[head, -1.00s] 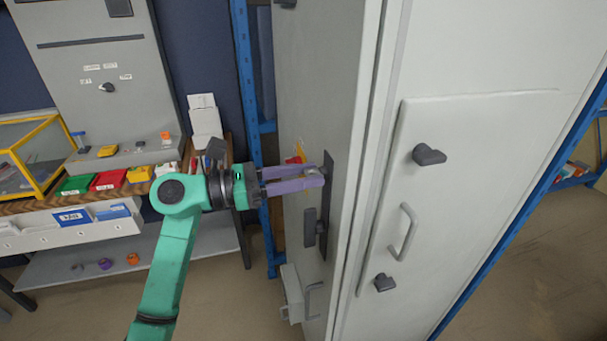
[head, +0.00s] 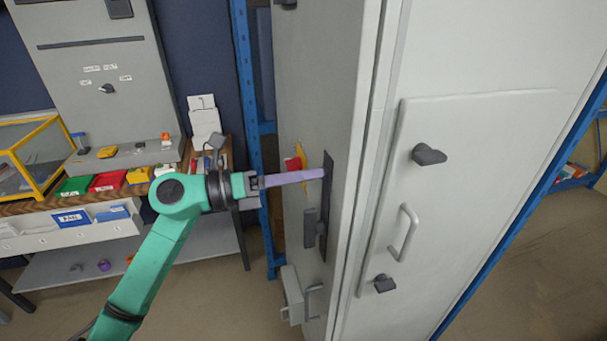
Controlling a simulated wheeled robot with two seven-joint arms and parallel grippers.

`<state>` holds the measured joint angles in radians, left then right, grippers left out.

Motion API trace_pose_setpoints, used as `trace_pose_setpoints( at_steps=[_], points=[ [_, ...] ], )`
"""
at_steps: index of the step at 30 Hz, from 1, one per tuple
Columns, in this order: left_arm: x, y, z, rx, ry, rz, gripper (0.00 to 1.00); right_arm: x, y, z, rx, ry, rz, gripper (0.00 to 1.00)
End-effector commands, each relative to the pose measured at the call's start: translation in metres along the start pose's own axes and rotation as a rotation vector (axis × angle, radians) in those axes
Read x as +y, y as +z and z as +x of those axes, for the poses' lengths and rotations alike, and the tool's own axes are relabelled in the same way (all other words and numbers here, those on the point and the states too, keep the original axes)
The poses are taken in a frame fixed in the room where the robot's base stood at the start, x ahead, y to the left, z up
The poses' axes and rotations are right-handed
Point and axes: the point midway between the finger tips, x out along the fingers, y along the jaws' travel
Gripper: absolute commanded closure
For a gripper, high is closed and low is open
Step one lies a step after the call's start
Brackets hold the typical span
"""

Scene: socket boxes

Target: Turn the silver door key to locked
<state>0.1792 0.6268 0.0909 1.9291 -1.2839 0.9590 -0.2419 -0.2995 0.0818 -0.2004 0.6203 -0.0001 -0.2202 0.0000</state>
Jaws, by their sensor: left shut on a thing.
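My left gripper (head: 318,174) reaches in from the left with its purple fingers pointing at the dark lock plate (head: 328,200) on the side face of the tall grey cabinet (head: 345,60). The fingers are shut on the silver door key at the upper part of the plate. They line up one behind the other, so the key is hidden and its angle cannot be seen. My right gripper is not in view.
A red and yellow piece (head: 296,163) sits on the cabinet face just behind the fingers. A grey box (head: 291,295) sticks out lower down. The front panel has dark knobs (head: 428,155) and a handle (head: 404,232). A workbench with coloured bins (head: 108,181) stands left.

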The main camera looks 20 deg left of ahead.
Motion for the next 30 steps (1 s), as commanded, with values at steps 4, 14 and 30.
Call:
trace_pose_setpoints(
  at_steps=[4, 14, 30],
  points=[
    [-0.001, 0.001, 0.000, 0.001, 0.003, -0.136, 1.00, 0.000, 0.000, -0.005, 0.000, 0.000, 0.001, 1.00],
    [-0.001, 0.002, 0.000, 0.001, 0.003, -0.451, 1.00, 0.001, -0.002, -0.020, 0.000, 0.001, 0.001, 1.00],
    [-0.001, 0.002, 0.000, -0.002, 0.002, -0.838, 1.00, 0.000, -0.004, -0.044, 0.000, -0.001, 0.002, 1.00]
  ],
)
